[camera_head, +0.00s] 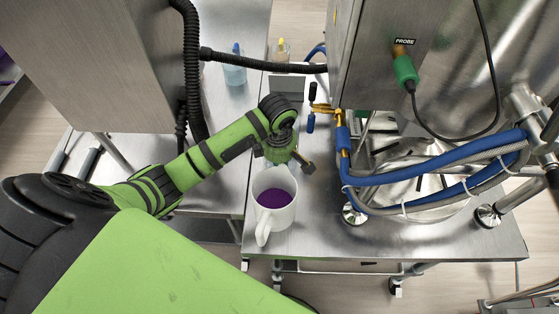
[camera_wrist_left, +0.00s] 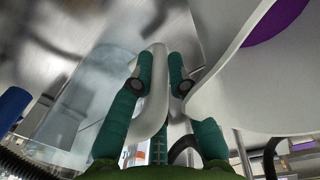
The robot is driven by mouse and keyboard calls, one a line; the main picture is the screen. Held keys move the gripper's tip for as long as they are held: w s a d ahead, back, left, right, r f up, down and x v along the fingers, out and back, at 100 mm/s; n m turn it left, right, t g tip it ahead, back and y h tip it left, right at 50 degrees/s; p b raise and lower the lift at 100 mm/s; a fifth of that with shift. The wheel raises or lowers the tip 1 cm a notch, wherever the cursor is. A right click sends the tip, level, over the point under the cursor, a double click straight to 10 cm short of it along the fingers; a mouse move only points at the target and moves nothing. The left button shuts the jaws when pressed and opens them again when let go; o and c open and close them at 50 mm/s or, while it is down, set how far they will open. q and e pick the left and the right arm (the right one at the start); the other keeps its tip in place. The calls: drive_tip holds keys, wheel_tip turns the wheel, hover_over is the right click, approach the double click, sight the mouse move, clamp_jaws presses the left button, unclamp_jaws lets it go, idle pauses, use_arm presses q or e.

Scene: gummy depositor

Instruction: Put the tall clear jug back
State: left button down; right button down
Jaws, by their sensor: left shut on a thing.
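My left gripper (camera_head: 292,162) is low over the steel table behind the white jug. In the left wrist view its two teal fingers (camera_wrist_left: 155,80) are closed on a pale looped handle (camera_wrist_left: 153,105). My right gripper is out of view.
The steel depositor (camera_head: 395,65), with blue hoses (camera_head: 435,170) and brass fittings, stands to the right on the table (camera_head: 310,235). A black hose (camera_head: 265,63) crosses behind my arm. The table's front edge is just ahead of the white jug.

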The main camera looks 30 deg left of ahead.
use_arm(q)
drive_tip(key=shift+f, duration=0.6)
idle(0.3)
drive_tip(key=c, duration=1.1)
unclamp_jaws()
drive_tip(key=r, duration=1.1)
drive_tip(key=shift+s, duration=0.25)
drive_tip(key=shift+s+r, duration=0.1)
drive_tip(key=shift+r, duration=0.4)
drive_tip(key=shift+d, duration=0.1)
